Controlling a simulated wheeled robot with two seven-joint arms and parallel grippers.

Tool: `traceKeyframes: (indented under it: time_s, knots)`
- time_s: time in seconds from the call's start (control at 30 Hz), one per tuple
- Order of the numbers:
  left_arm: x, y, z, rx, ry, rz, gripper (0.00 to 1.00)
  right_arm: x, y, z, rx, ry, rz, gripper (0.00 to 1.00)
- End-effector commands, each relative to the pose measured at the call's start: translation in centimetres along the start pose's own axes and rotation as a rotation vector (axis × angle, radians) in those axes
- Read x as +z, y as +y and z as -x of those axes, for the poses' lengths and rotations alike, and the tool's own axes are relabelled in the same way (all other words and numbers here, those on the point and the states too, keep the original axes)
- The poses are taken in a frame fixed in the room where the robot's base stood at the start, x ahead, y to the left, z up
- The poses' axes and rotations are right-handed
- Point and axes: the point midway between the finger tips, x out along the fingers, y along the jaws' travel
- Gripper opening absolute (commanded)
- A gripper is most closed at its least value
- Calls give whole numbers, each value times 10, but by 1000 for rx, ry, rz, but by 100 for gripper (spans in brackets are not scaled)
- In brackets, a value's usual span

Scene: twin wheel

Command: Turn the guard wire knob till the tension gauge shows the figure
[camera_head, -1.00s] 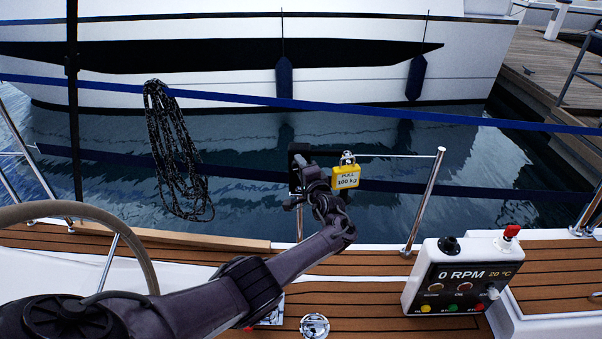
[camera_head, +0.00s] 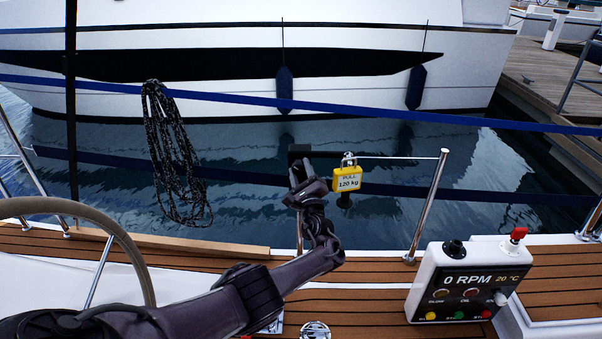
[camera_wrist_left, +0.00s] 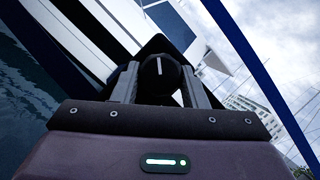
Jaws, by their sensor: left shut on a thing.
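The guard wire (camera_head: 405,158) runs from the yellow tension gauge (camera_head: 347,181) to a steel post (camera_head: 427,208) on the right. The gauge's label reads "PULL 120 kg". My left gripper (camera_head: 300,168) is at the dark end of the wire, just left of the gauge. In the left wrist view, the round black knob (camera_wrist_left: 158,72) with a white line sits between the two fingers, and the gripper is shut on it. The white line stands nearly upright there. In the head view the knob is hidden by my gripper. My right gripper is not in view.
An engine panel (camera_head: 467,283) reading "0 RPM" stands on the teak deck at the right. A dark rope coil (camera_head: 180,155) hangs at the left, from a blue rail line (camera_head: 230,98). A steering wheel (camera_head: 110,222) is at lower left. Water and a white boat (camera_head: 200,40) lie beyond.

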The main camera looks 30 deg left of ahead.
Motion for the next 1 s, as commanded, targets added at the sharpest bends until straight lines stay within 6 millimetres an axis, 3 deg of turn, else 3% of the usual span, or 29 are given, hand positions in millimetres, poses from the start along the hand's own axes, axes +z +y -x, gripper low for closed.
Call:
traceKeyframes:
  time_s: [0.6, 1.0]
  knots:
    - [2, 4, -1, -221, 3, -535, 16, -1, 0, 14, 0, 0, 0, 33]
    - [2, 6, -1, -319, 3, -771, 16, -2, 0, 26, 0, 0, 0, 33]
